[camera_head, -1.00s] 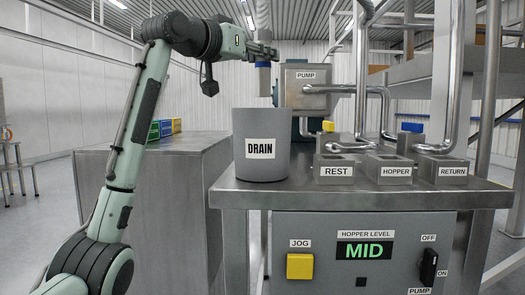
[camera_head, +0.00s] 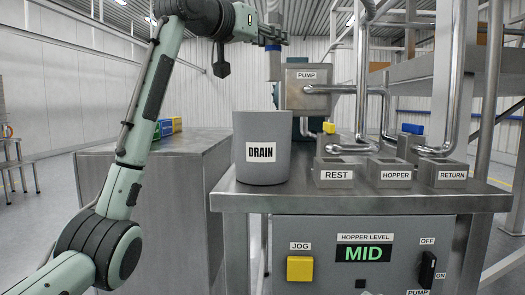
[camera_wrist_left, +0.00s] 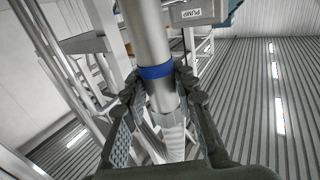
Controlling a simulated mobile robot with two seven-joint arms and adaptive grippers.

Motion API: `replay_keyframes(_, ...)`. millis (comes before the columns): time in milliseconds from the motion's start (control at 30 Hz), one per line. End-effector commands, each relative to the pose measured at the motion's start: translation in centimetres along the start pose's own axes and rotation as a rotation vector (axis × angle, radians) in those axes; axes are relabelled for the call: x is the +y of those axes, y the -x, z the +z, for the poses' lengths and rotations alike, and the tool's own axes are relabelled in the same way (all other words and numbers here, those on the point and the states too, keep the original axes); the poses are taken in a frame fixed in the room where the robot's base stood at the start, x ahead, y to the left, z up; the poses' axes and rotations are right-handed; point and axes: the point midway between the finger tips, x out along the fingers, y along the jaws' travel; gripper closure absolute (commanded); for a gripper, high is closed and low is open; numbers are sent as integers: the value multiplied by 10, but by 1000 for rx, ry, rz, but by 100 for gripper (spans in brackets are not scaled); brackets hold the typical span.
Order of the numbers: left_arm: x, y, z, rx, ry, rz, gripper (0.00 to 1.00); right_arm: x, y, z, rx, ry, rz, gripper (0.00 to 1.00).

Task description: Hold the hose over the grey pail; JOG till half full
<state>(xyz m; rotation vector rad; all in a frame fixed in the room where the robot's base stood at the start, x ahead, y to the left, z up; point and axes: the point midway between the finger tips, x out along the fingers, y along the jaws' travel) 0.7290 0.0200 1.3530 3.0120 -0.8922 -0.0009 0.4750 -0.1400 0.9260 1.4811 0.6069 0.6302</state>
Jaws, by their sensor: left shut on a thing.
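My left gripper (camera_head: 270,36) is shut on the hose (camera_head: 274,66), a grey tube with a blue band. In the left wrist view the hose (camera_wrist_left: 158,92) runs between the two fingers, with the blue band at the fingertips. The grey pail (camera_head: 262,120), labelled DRAIN, stands upright on the left of the steel table. The hose end hangs above the pail's rim in the picture, with a gap between; its depth relative to the pail is hard to tell. The yellow JOG button (camera_head: 300,268) is on the front panel. The level display (camera_head: 363,253) reads MID. My right gripper is not in view.
The REST (camera_head: 337,172), HOPPER (camera_head: 389,173) and RETURN (camera_head: 441,173) sockets stand right of the pail. The pump box (camera_head: 312,72) and steel pipes rise behind. The PUMP switch (camera_head: 428,268) is at the panel's right. A grey cabinet (camera_head: 150,200) stands left.

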Motion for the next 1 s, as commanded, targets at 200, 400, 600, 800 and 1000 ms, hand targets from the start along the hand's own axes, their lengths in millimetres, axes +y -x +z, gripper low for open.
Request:
replay_keyframes(200, 7, -3, -18, 4, -1, 0, 100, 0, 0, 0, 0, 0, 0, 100)
replay_keyframes(400, 13, -8, -32, 4, -1, 0, 100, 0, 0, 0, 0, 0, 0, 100)
replay_keyframes(600, 16, -10, -40, 3, -1, -1, 100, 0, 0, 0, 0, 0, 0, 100)
replay_keyframes(800, 17, -10, -41, 3, -1, -1, 100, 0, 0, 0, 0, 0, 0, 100)
replay_keyframes(1000, 17, -10, -41, 3, -1, -1, 100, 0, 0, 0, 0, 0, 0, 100)
